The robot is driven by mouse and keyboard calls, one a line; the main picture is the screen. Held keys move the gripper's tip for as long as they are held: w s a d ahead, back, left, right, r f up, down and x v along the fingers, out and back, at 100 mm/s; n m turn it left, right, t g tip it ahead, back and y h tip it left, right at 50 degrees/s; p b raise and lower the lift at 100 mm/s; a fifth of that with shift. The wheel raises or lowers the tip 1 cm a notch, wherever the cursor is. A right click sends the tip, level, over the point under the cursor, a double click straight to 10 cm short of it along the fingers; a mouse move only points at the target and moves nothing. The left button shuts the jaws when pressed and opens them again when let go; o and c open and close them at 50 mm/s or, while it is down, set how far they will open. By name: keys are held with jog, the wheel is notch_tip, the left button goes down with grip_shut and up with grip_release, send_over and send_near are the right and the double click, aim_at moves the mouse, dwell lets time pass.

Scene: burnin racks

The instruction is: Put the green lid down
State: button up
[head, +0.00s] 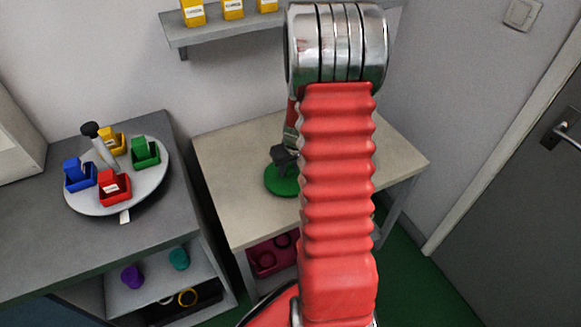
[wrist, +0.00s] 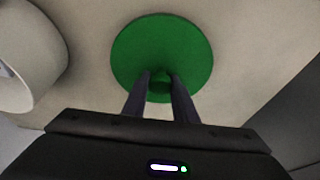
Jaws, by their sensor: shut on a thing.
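The green lid (wrist: 161,50) is a round disc, seen from above in the wrist view. My gripper (wrist: 161,80) is shut on its small central knob. In the head view the lid (head: 281,182) shows at the light table top (head: 235,165), partly behind my arm. My gripper (head: 284,158) is above it there. I cannot tell whether the lid touches the table or is slightly above it.
A grey counter at left (head: 40,240) bears a round turntable (head: 85,205) with several coloured bins. A pale cylindrical thing (wrist: 30,60) stands left of the lid in the wrist view. A shelf (head: 225,32) with yellow boxes hangs above the table. The table's left part is clear.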

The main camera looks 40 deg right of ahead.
jog(key=shift+f, duration=0.25)
jog(key=o, duration=1)
jog(key=shift+o, duration=0.2)
jog(key=shift+r, duration=0.1)
jog(key=v, duration=1.2)
